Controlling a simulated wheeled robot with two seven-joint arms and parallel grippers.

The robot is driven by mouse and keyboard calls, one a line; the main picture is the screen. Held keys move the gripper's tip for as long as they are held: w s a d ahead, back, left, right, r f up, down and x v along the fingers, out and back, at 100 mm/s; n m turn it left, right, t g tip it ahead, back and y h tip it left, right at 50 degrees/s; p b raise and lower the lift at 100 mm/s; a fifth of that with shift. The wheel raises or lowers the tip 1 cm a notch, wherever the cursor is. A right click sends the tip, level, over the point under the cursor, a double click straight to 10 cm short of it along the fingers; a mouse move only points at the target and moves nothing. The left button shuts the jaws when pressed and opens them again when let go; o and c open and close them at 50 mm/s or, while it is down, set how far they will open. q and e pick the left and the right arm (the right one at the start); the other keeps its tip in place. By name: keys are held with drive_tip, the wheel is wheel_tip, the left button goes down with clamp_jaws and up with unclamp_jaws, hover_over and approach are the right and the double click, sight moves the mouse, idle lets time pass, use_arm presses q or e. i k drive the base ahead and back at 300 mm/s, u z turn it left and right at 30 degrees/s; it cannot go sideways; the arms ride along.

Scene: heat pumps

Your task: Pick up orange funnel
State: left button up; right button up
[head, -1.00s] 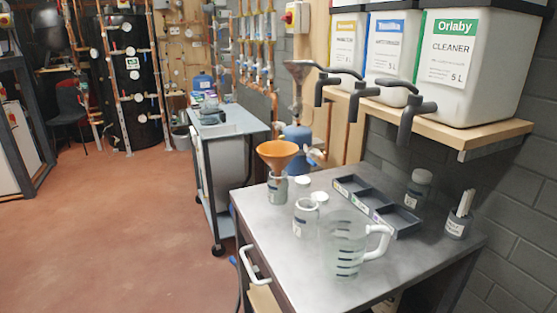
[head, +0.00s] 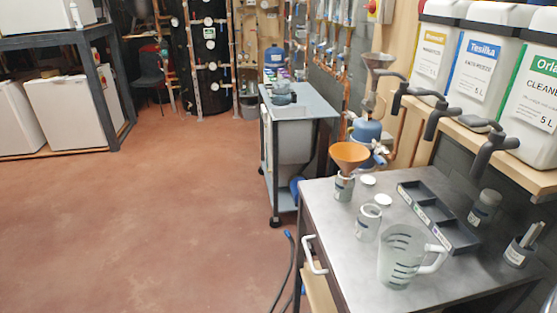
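The orange funnel (head: 350,154) sits upright in the mouth of a small jar (head: 344,187) near the far left corner of the grey metal table (head: 330,215). Its wide cone faces up and its spout is hidden inside the jar. Neither of my grippers shows in the head view.
On the table are an open jar (head: 368,222), white lids (head: 367,180), a clear measuring jug (head: 402,258), a dark divided tray (head: 437,217), a capped jar (head: 485,207) and a holder (head: 519,252). Canisters with taps (head: 490,150) overhang at right. The red floor (head: 170,215) at left is clear.

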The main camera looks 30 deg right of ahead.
sight(348, 155)
drive_tip(key=u, duration=0.5)
drive_tip(key=i, duration=1.35)
drive_tip(key=z, duration=1.7)
